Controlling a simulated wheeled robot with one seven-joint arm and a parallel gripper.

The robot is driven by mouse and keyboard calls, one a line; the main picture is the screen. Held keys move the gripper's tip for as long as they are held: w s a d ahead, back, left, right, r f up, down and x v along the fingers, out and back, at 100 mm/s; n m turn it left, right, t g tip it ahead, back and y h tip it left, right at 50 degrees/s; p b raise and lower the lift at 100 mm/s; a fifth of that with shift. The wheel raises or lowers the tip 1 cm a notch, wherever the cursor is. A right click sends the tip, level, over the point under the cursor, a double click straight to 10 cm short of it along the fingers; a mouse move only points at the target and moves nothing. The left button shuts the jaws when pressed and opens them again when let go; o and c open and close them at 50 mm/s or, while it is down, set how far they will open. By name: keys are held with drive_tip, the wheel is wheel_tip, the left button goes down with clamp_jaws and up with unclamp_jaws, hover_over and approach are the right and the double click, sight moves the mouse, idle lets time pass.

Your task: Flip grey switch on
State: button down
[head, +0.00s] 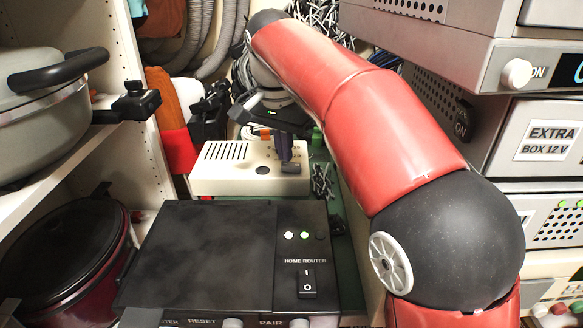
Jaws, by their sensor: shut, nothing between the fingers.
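A cream box (215,180) with dark vent slots and a round dark button stands behind the black home router. A small grey switch (291,168) sits on its top at the right. My gripper (285,158) is shut and empty, pointing down just above or at this switch. I cannot tell whether the fingertips touch it. The fingers partly cover the markings around it, and its on or off position is not clear.
The black home router (215,250) with a black rocker switch (306,283) stands in front. Pots (45,110) fill the shelves at left. Stacked grey power boxes (520,130) stand at right. Cables (325,20) hang behind.

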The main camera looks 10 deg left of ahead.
sight(284, 164)
drive_tip(key=shift+f+b, duration=0.3)
drive_tip(key=shift+f, duration=0.25)
wheel_tip(284, 164, up, 3)
drive_tip(key=p, duration=0.3)
drive_tip(key=shift+r+p, duration=0.3)
drive_tip(key=shift+r, duration=1.7)
drive_tip(key=shift+s, duration=0.1)
